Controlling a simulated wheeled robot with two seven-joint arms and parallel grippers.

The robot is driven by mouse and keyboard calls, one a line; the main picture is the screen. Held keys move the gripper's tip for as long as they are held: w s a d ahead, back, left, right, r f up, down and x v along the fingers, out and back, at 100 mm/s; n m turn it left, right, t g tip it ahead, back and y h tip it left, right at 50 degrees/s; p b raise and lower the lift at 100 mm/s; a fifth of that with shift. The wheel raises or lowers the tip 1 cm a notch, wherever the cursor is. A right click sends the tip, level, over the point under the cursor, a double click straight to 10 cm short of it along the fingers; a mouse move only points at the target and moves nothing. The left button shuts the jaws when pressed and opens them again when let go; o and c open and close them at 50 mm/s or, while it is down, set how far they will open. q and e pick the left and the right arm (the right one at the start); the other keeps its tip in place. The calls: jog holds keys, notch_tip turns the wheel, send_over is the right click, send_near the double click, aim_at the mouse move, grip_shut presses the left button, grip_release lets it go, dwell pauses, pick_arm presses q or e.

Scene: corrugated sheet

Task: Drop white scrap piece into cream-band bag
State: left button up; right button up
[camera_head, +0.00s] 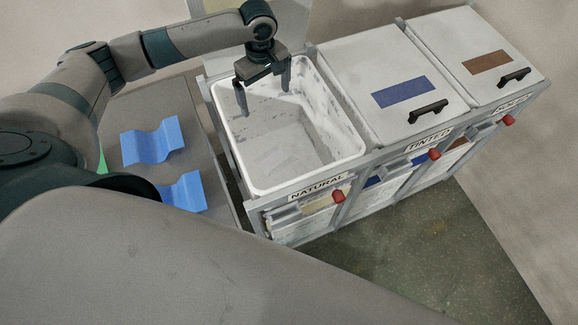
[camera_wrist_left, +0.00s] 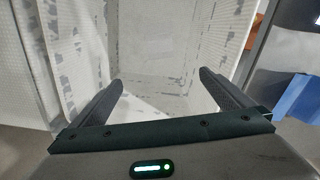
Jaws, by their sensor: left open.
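The open white bag (camera_head: 345,165), labelled NATURAL, stands in the leftmost bay of the frame, with a cream strip (camera_head: 318,206) partly visible low on its front. My left gripper (camera_head: 264,101) is open and empty over the bag's far left part, fingers pointing down. In the left wrist view the open fingers (camera_wrist_left: 161,79) frame the pale, grey-smudged inside of the bag (camera_wrist_left: 170,55). I cannot make out a separate white scrap piece; a pale piece against the white lining is hard to tell apart. My right gripper is not in view.
Two closed bins, with a blue-band lid (camera_head: 404,92) and a brown-band lid (camera_head: 487,62), stand to the right. Red knobs (camera_head: 338,196) stick out in front. Two blue corrugated pieces (camera_head: 153,142) lie on the grey table (camera_head: 180,100) at left. Floor in front is clear.

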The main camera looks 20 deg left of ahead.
pick_arm(q)
notch_tip(320, 180, up, 17)
jog(key=b, duration=0.2)
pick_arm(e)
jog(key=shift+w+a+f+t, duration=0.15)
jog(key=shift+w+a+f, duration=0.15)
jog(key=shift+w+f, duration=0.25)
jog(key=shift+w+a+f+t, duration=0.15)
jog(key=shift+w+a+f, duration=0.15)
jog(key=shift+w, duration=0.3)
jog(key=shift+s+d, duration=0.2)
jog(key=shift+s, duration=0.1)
